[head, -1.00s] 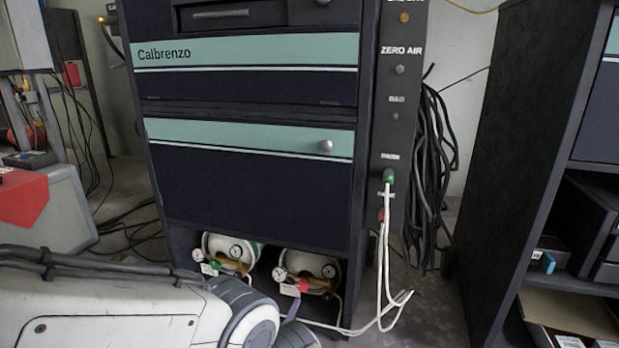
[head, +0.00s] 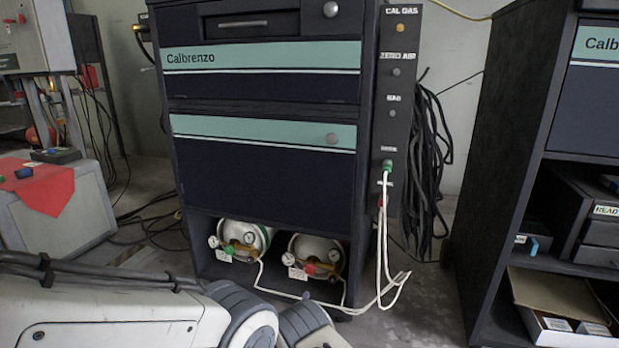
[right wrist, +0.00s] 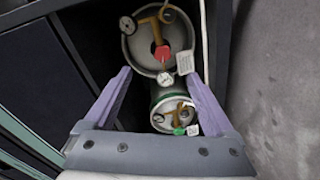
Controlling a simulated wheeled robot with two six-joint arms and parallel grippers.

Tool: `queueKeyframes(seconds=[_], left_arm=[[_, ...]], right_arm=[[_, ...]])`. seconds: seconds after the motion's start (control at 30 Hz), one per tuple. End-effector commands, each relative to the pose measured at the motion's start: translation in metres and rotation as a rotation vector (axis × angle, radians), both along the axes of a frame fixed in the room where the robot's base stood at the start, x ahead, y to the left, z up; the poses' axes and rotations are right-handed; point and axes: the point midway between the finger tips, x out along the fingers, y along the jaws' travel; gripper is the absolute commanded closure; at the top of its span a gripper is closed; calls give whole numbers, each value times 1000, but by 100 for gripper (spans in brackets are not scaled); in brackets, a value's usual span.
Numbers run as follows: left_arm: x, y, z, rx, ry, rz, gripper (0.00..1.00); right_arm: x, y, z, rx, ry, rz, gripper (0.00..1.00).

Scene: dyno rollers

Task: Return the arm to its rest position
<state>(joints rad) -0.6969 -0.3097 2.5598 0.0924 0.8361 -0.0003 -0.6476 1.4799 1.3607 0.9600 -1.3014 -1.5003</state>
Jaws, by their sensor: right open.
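One of my arms, white with grey joints (head: 240,315), crosses the lower left of the head view; no gripper jaws show clearly there. In the right wrist view my right gripper (right wrist: 156,74) has its purple fingers spread apart, with nothing held between them. Beyond the fingers are two gas cylinders with gauges, one with a red knob (right wrist: 162,53) and one with a green knob (right wrist: 179,131). My left gripper is not seen.
The dark Calbrenzo cabinet (head: 262,170) stands ahead, the cylinders (head: 318,248) in its bottom bay. White hoses (head: 382,250) hang from its side panel. A dark shelf unit (head: 510,150) stands right, a grey case with red cloth (head: 45,190) left. Bare floor (head: 425,300) shows between cabinet and shelf.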

Motion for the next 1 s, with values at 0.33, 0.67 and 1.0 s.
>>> queueKeyframes(seconds=[0.33,0.67,1.0], left_arm=[[0,0,0,0,0,0,11],[0,0,0,0,0,0,11],[0,0,0,0,0,0,11]], right_arm=[[29,-13,46,278,124,59,11],[-7,-73,124,731,437,21,11],[-156,-158,168,1028,762,-287,11]])
